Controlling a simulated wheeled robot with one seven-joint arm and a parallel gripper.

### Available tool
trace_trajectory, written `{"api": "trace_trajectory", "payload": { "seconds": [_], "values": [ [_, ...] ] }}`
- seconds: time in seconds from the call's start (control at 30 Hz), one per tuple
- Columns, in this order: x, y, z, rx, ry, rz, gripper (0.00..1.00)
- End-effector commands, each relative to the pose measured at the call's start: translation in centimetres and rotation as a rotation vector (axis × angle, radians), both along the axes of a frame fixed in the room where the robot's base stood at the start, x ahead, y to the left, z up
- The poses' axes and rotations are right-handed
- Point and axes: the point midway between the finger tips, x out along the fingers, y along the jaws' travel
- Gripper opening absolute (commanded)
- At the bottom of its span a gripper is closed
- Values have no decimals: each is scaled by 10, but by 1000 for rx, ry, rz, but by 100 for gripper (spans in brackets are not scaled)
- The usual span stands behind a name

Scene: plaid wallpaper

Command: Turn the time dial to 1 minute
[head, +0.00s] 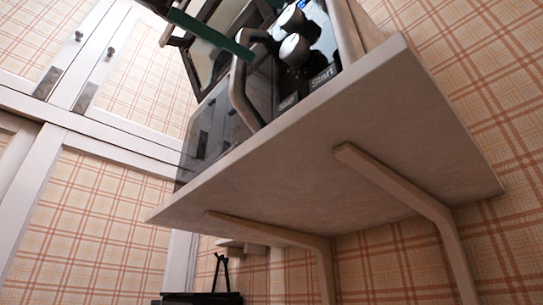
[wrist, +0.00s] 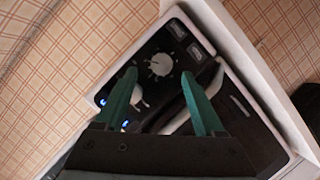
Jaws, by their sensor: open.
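The microwave's dark control panel has two round knobs. In the wrist view, one knob (wrist: 161,64) with a ring of markings lies just beyond and between my fingertips. The other knob (wrist: 138,96) is partly hidden by my left finger. In the head view, the lower knob (head: 294,49) and upper knob (head: 292,18) look silvery. I cannot tell which one sets time. My gripper (wrist: 158,73) is open, with green fingers apart and nothing between them. One green finger also shows in front of the microwave in the head view. Contact with a knob is not visible.
The microwave stands on a pale shelf (head: 330,160) held by wall brackets (head: 405,190). Start (head: 323,77) and Stop (head: 287,103) buttons sit below the knobs, beside the door handle (head: 240,92). White cabinets (head: 85,65) stand at left. Plaid wall lies close at right.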

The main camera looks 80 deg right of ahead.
Motion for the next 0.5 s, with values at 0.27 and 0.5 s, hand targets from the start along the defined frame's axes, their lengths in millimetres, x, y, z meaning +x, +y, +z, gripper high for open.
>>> {"api": "trace_trajectory", "payload": {
  "seconds": [0.27,0.5],
  "values": [
    [43,25,12,-1,-1,4,70],
    [56,34,17,0,-1,1,70]
  ]
}}
